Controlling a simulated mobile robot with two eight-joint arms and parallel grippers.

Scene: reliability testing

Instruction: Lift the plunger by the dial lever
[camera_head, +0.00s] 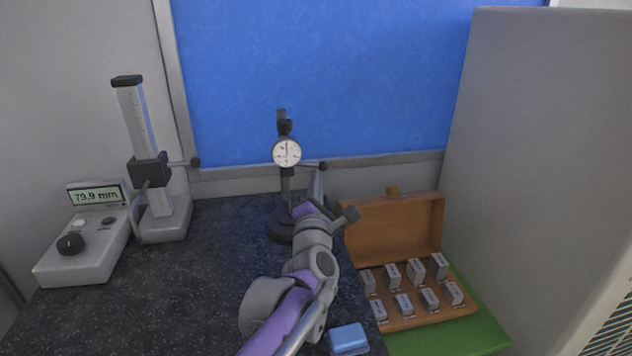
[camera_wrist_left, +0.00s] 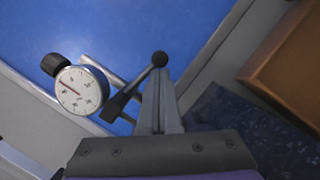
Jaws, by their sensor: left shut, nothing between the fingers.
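The dial gauge (camera_head: 287,152), with a round white face, is mounted upright on a black stand (camera_head: 281,230). In the left wrist view the dial (camera_wrist_left: 82,90) appears tilted at the left. Its dark lever ends in a black ball knob (camera_head: 323,166) to the right of the dial; the knob (camera_wrist_left: 160,59) also shows in the wrist view. My left gripper (camera_head: 318,180) is shut and empty, its fingertips (camera_wrist_left: 159,80) just below the knob. I cannot tell whether they touch it. The plunger is not clearly visible behind my arm. My right gripper is out of view.
A height gauge (camera_head: 157,175) and a display unit reading 79.9 mm (camera_head: 90,235) stand at left. An open wooden case (camera_head: 392,232) of metal blocks lies on a green mat (camera_head: 475,325) at right. A blue block (camera_head: 348,339) is near the front.

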